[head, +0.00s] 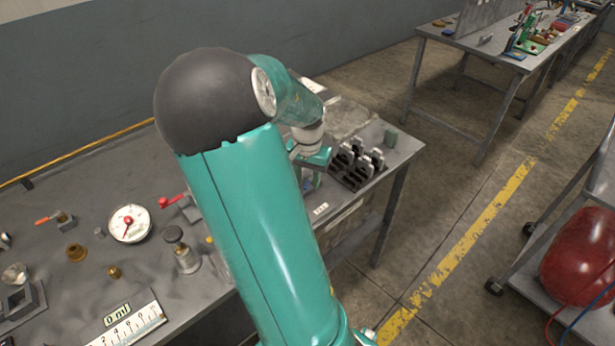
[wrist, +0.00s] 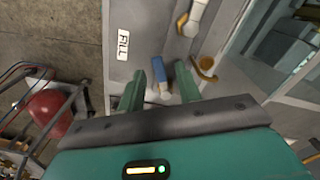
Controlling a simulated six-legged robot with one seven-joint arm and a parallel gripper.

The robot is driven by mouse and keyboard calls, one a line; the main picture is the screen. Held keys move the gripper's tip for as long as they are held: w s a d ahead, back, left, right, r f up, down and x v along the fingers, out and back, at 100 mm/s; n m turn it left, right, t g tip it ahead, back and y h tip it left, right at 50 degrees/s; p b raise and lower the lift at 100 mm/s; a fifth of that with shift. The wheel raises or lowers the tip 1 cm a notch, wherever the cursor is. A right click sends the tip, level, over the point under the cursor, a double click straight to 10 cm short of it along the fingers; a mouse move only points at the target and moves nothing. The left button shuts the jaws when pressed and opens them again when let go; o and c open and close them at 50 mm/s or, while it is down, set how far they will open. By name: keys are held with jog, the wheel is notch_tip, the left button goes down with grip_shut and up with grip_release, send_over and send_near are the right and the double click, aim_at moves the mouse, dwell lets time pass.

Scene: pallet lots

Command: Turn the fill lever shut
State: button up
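A white label reading FILL (wrist: 123,43) is on a pale grey panel in the wrist view. A blue-ended part (wrist: 165,91), which looks like the lever's handle, shows between the fingers of my gripper (wrist: 172,78). The two green fingers stand apart, so my gripper is open around or just above the blue end; I cannot tell if either finger touches it. A white fitting with a brass piece (wrist: 192,18) is beyond the fingertips. In the head view my arm hides the lever and most of my gripper.
A brass-coloured hook-shaped part (wrist: 207,69) is just right of the fingers. In the head view the grey bench (head: 60,225) carries a dial gauge (head: 130,223), a red-handled part (head: 172,201) and a black rack (head: 356,165). A red tank (head: 580,260) stands on a cart at right.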

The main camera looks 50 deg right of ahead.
grip_shut()
jog(key=m, duration=0.2)
jog(key=w+m, duration=0.1)
jog(key=m, duration=0.1)
jog(key=w+m, duration=0.1)
jog(key=shift+r+m, duration=0.1)
jog(key=shift+m, duration=0.3)
grip_release()
jog(key=shift+s, duration=0.1)
